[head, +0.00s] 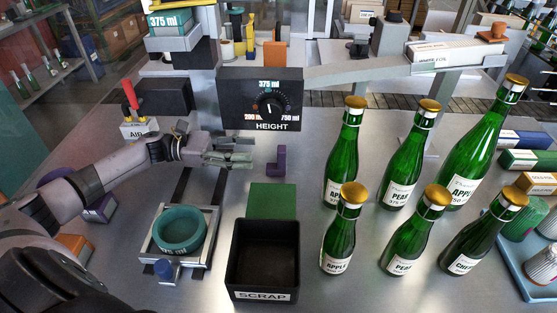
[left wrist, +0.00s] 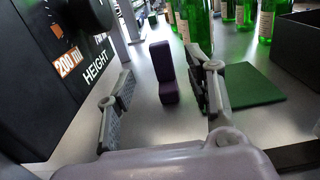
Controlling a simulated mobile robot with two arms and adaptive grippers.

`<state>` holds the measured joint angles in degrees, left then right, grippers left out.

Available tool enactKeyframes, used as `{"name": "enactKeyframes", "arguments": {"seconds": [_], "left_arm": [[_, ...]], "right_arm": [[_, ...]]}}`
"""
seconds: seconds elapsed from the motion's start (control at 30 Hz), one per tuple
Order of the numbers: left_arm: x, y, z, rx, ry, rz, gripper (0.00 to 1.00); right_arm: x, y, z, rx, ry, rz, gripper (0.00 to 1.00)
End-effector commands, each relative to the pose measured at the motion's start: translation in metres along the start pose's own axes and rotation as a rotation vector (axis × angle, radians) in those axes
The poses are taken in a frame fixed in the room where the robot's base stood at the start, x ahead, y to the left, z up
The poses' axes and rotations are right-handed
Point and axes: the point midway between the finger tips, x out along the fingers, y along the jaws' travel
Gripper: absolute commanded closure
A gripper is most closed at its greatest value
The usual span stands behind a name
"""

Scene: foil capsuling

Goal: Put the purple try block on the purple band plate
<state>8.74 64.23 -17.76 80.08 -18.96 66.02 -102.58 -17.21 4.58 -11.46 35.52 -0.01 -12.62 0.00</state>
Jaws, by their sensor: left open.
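The purple try block (head: 279,162) is L-shaped and stands on the metal table below the HEIGHT dial box. It also shows in the left wrist view (left wrist: 164,78). My left gripper (head: 229,153) is open and empty, just left of the block; in the left wrist view the block stands beyond and between its two fingers (left wrist: 160,105), apart from them. A purple piece with a pale label (head: 100,207) sits at the left beside my arm, partly hidden; I cannot tell if it is the purple band plate. My right gripper is not in view.
The HEIGHT dial box (head: 260,98) stands close behind the gripper. A green plate (head: 272,197) and the black SCRAP bin (head: 263,288) lie in front. Several green bottles (head: 403,165) stand to the right. A teal ring (head: 180,230) sits in a tray at front left.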

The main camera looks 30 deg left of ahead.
Motion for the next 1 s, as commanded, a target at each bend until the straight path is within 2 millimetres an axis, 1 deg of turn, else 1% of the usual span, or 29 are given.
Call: {"name": "enactKeyframes", "arguments": {"seconds": [0.03,0.1,0.27,0.37,0.5,0.63,0.77,0.97,1.0], "left_arm": [[0.01,0.0,0.004,0.001,-0.003,-0.002,0.52],[0.018,0.0,0.003,0.0,-0.002,-0.001,0.52],[0.028,0.0,0.001,0.0,0.0,0.0,0.52],[0.038,0.0,0.002,0.001,-0.001,-0.002,0.52],[0.061,0.0,0.004,0.001,-0.003,-0.003,0.52],[0.078,0.0,0.003,0.0,-0.002,-0.001,0.52],[0.085,0.0,0.001,0.001,0.0,0.0,0.52],[0.085,0.0,-0.001,0.001,0.001,0.0,0.52],[0.085,0.0,-0.001,0.001,0.001,0.0,0.54]], "right_arm": [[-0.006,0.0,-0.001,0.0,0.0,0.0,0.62],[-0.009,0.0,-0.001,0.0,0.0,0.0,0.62],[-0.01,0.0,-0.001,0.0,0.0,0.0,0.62],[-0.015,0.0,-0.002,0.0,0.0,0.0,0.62],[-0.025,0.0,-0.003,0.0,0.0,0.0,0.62],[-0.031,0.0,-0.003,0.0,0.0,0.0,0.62],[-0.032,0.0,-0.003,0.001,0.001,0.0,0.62],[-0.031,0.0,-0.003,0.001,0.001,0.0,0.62],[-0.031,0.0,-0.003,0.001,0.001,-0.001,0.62]]}}
